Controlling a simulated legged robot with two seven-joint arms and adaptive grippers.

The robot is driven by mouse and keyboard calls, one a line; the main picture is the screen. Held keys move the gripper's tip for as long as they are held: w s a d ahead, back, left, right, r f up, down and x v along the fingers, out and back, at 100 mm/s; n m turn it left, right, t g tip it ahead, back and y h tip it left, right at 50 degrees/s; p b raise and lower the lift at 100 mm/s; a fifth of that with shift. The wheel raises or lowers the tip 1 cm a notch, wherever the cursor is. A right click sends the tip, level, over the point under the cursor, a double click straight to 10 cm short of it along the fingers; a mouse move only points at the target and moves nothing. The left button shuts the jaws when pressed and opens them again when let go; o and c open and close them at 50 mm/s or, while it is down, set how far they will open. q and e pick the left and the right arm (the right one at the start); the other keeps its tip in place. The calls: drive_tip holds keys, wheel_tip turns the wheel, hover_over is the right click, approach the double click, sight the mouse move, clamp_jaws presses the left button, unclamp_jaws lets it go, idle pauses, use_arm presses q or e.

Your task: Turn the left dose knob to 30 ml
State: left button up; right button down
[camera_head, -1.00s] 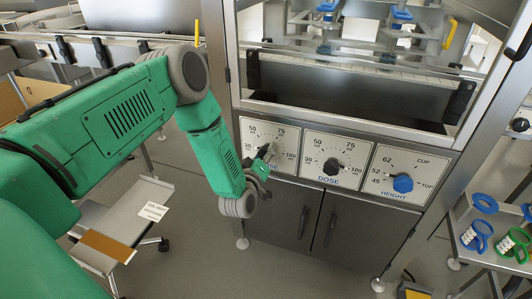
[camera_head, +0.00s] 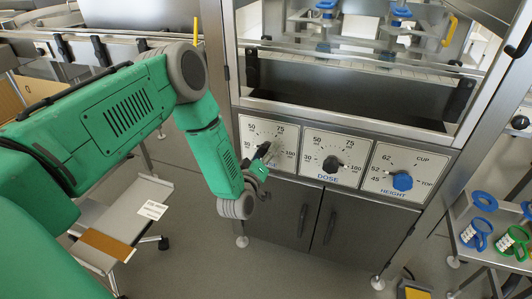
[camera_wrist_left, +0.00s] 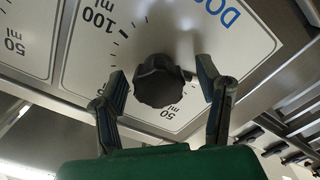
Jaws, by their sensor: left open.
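The left dose panel (camera_head: 256,127) is white, with a dial marked 30, 50, 75 and 100 ml. My left gripper (camera_head: 262,158) is in front of its lower middle and hides most of the left knob there. In the left wrist view the black, lobed left dose knob (camera_wrist_left: 160,80) sits between my two open fingers. Gaps show on both sides of it, so neither finger seems to touch it. I cannot tell which mark the knob points to. My right gripper is not in view.
A second dose panel with a black knob (camera_head: 332,164) and a height panel with a blue knob (camera_head: 402,181) are to the right. Steel cabinet doors (camera_head: 290,215) are below. A side table with blue (camera_head: 476,235) and green (camera_head: 512,245) tools stands at the right.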

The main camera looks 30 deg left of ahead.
use_arm(q)
drive_tip(key=v, duration=1.1)
drive_tip(key=shift+s, duration=0.2)
drive_tip(key=shift+d+f, duration=0.15)
